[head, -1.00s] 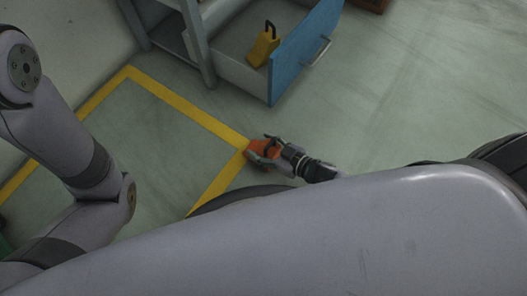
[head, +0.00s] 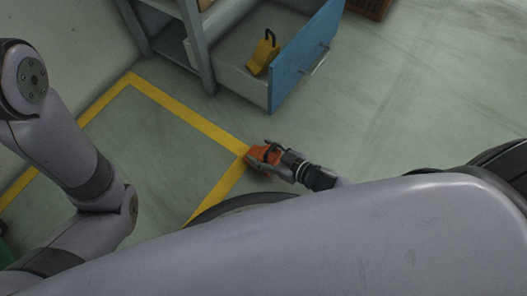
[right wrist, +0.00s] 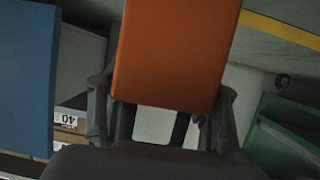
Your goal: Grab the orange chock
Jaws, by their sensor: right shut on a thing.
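The orange chock (head: 263,155) shows low near the corner of the yellow floor line in the head view. My right gripper (head: 268,158) is shut on it. In the right wrist view the chock (right wrist: 172,55) fills the upper middle as a flat orange face, with the gripper's fingers (right wrist: 160,112) on both sides of its lower end. Whether the chock touches the floor cannot be told. My left arm comes in at the left of the head view, but its gripper is out of the picture.
A blue-fronted drawer (head: 303,60) stands open beyond the gripper, with a yellow chock-like object (head: 262,57) with a dark handle inside. A yellow line (head: 185,112) marks the floor. A green container (right wrist: 285,135) shows in the wrist view.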

